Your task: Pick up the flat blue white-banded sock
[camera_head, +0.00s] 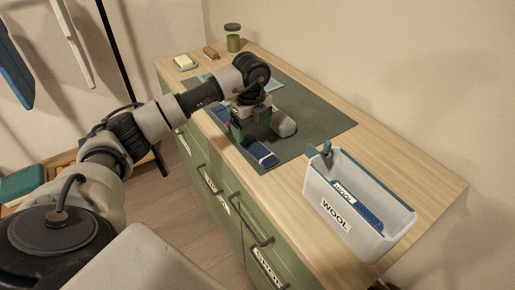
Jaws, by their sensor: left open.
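A flat blue sock with a white band (262,154) lies on the dark grey mat (325,122) near the counter's front edge. My left gripper (250,130) points down over the mat just behind the sock's visible end. The gripper is open, and its fingers are hard to make out against the dark things around them. Another blue piece (221,113) shows to the left of the gripper; I cannot tell whether it is the same sock. A grey rounded bundle (284,124) lies right of the gripper. My right gripper is out of view.
A white bin labelled WOOL (322,212) stands at the right, with blue inside and a teal clip-like piece (320,155) at its rim. A jar (233,43), a brown block (211,53) and a soap dish (184,66) stand at the back. The mat's right side is clear.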

